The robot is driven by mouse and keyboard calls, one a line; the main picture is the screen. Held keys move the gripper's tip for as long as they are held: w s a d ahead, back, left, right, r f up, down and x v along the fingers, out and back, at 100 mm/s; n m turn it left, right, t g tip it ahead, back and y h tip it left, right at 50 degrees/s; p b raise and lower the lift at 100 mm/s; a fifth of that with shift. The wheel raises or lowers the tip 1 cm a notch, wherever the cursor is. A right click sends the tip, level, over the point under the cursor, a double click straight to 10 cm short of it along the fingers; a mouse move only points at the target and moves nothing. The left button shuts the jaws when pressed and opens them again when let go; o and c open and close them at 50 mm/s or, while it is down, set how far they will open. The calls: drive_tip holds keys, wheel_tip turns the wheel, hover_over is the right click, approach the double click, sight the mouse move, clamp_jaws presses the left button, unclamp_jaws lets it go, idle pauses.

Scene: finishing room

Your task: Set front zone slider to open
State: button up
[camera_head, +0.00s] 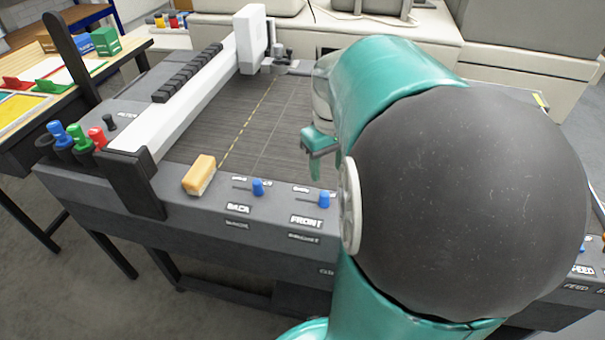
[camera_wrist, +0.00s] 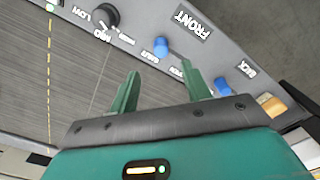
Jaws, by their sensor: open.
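The front zone slider (camera_head: 325,198) is a blue knob above the FRONT label on the table's control edge. In the head view it sits at the right end of its short slot. It also shows in the wrist view (camera_wrist: 160,47), beside small lettering that looks like SHUT. My gripper (camera_head: 316,160) is green and hangs over the table bed, just behind this slider in the head view. In the wrist view its two fingers (camera_wrist: 162,72) are apart and empty, with the front slider beyond the gap between their tips. No contact shows.
A similar blue BACK slider (camera_head: 258,187) is left of it, with a tan block (camera_head: 200,174) farther left. A black dial (camera_wrist: 104,16) is on the same panel. A white gantry (camera_head: 200,95) spans the dark bed. My arm hides the panel's right part.

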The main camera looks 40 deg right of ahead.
sight(325, 193)
wheel_tip(325, 193, down, 10)
drive_tip(key=shift+a+r, duration=0.1)
drive_tip(key=shift+r, duration=0.05)
